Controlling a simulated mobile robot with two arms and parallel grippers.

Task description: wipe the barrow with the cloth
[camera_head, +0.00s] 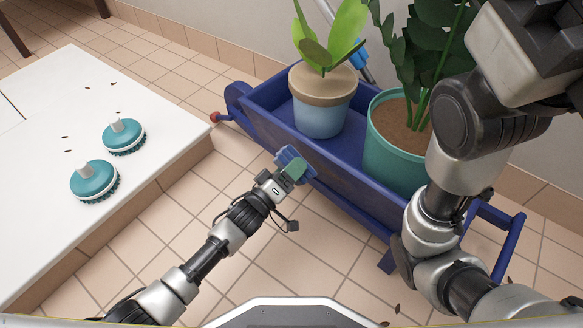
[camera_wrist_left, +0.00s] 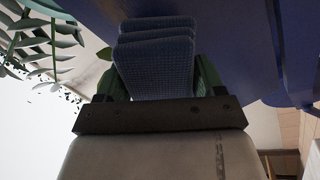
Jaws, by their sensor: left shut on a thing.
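The blue wooden barrow (camera_head: 341,184) stands on the tiled floor and holds two potted plants. My left gripper (camera_head: 284,169) is at the barrow's near side wall. It is shut on a folded blue cloth (camera_head: 292,160). In the left wrist view the cloth (camera_wrist_left: 156,58) sits between the green fingers (camera_wrist_left: 158,82), with the barrow's blue side (camera_wrist_left: 232,50) close behind it. I cannot tell for sure whether the cloth touches the wall. My right arm is in the head view at the right, but its gripper fingers are not clearly shown.
A small plant in a light blue pot (camera_head: 320,115) and a bigger one in a teal pot (camera_head: 388,160) stand in the barrow. Two teal scrub brushes (camera_head: 95,180) (camera_head: 124,135) and scattered leaf bits lie on a white surface (camera_head: 50,120) at left. The tiles between are clear.

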